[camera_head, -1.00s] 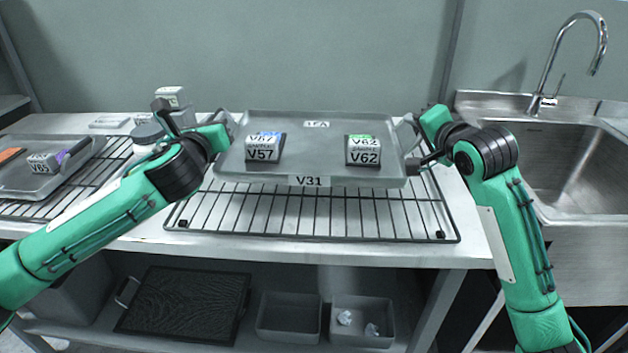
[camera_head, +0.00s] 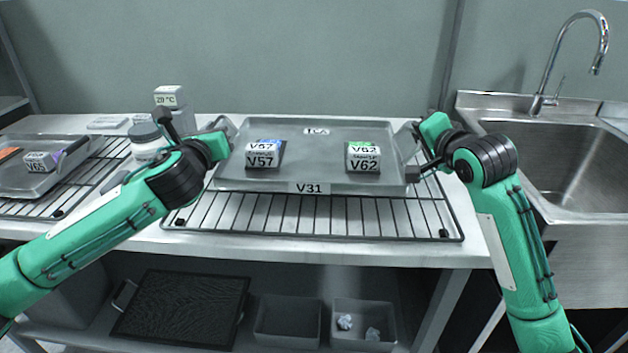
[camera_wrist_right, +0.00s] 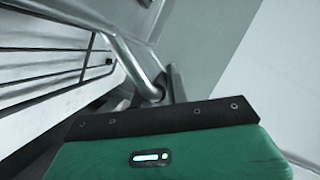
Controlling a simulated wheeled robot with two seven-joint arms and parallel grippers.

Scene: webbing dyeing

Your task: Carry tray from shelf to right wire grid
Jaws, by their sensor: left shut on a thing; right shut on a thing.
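A grey metal tray (camera_head: 310,168) labelled V31 is level over the right wire grid (camera_head: 310,222) on the counter. Whether it touches the grid I cannot tell. It bears two small labelled blocks, V57 (camera_head: 263,155) at left and V62 (camera_head: 363,158) at right. My left gripper (camera_head: 226,135) is shut on the tray's left handle. My right gripper (camera_head: 416,150) is shut on its right handle. In the right wrist view, the handle bar (camera_wrist_right: 135,68) runs to the jaw; the contact is partly hidden.
At left, another tray (camera_head: 75,160) with a block V65 (camera_head: 40,161) sits on a second wire grid. A jar (camera_head: 147,140) stands beside my left gripper. A sink (camera_head: 560,165) with a tall faucet is at right. Bins (camera_head: 288,322) are below.

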